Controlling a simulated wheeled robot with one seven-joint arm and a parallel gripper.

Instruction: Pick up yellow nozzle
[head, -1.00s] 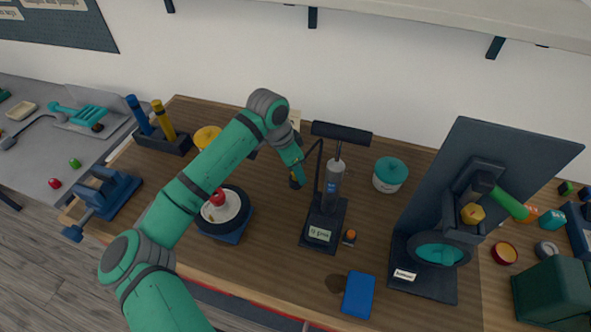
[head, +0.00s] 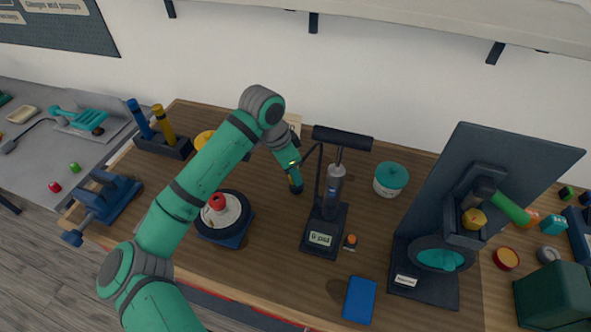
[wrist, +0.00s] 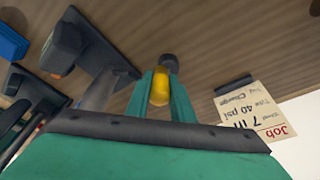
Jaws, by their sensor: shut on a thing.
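The yellow nozzle (wrist: 159,88) is held between the two teal fingers of my gripper (wrist: 161,97) in the wrist view. A dark round end (wrist: 168,62) shows just beyond it. In the head view my gripper (head: 294,172) points down over the bench, left of the upright pump, with only a little yellow and a dark tip showing. The fingers hide part of the nozzle. I cannot tell for sure whether its dark end touches the bench.
The pump (head: 330,205) with its T-handle stands close to the right of my gripper. A job card (wrist: 258,110) is behind it. A teal-lidded tub (head: 390,178), a blue block (head: 359,299) and a round black-rimmed stand (head: 224,238) are on the wooden bench (head: 275,255).

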